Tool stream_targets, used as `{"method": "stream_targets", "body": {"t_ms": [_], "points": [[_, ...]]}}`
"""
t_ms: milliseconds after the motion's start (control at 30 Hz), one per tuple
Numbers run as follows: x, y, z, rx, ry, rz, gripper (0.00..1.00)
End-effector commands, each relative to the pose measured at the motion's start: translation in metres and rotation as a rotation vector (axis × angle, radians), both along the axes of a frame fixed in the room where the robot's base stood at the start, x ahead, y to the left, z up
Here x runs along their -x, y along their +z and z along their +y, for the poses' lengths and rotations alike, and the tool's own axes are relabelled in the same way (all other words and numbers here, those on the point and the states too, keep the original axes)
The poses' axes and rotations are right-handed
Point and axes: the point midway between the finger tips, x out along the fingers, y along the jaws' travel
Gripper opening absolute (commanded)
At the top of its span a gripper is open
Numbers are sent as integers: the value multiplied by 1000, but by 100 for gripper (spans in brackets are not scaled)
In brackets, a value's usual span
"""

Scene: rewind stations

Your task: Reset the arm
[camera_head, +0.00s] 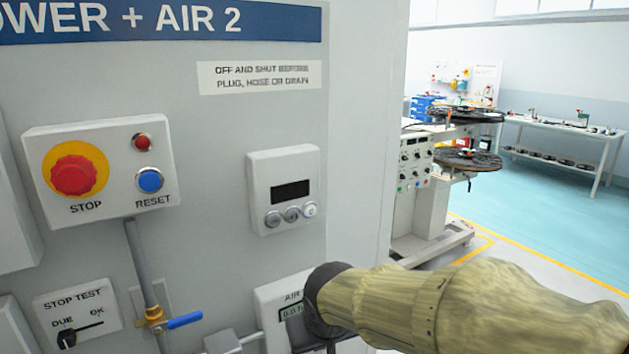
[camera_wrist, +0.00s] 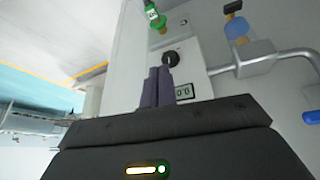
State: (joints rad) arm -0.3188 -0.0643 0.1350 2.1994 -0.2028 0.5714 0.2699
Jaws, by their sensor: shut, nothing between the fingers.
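My arm (camera_head: 430,305), in a tan sleeve, reaches in from the lower right of the head view. Its dark end covers part of the AIR gauge box (camera_head: 272,302) on the grey cabinet. In the wrist view my gripper (camera_wrist: 159,77) has its two purple-grey fingers together, with nothing between them. They point toward the gauge box, whose small display (camera_wrist: 184,92) and dark round knob (camera_wrist: 172,59) show beside and beyond the fingertips. I cannot tell whether the fingers touch the box. The fingers do not show clearly in the head view.
The cabinet carries a red STOP button (camera_head: 75,175), a blue RESET button (camera_head: 149,180), a small display unit (camera_head: 286,189), a STOP TEST switch (camera_head: 77,322) and a blue-handled valve (camera_head: 183,320).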

Motion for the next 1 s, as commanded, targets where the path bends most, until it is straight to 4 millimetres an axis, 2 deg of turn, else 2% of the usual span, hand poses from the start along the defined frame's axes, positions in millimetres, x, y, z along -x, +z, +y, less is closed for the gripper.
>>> {"method": "stream_targets", "body": {"t_ms": [33, 200, 500, 867, 1000], "points": [[3, -21, -26, 4, -48, 40, 0], [21, -68, -84, -4, -161, 127, 0], [68, -123, -150, -28, -328, 235, 0], [68, -69, -149, -28, -323, 231, 0], [67, -39, -149, -28, -323, 231, 0]]}}
